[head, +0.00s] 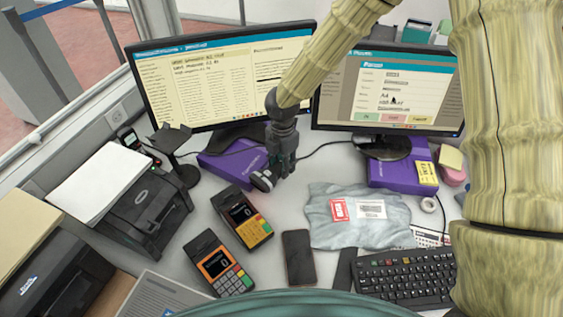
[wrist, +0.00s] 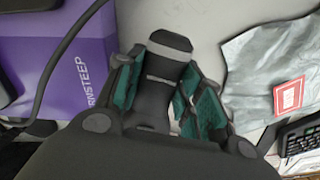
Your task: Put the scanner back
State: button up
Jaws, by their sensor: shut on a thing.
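The scanner (head: 262,181) is a dark handheld device with a pale grey band near its end. My gripper (head: 282,160) is shut on it, in front of the left monitor. In the wrist view the scanner (wrist: 168,62) lies between the teal-padded fingers of my gripper (wrist: 165,95); its lower part is hidden by the gripper. A black stand (head: 171,138) with a flat, angled top and a round base stands empty to the left of my gripper, beside the printer. I cannot tell whether the scanner touches the counter.
A purple box (head: 225,163) lies under the left monitor (head: 205,85), close to my gripper; a cable runs by it. Two payment terminals (head: 241,215) (head: 216,262), a phone (head: 298,257) and a grey parcel bag (head: 350,222) lie in front. A black printer (head: 150,212) stands left.

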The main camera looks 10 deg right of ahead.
jog(key=o, duration=1.1)
jog(key=shift+r, duration=0.1)
notch_tip(320, 180, up, 13)
jog(key=shift+r, duration=0.1)
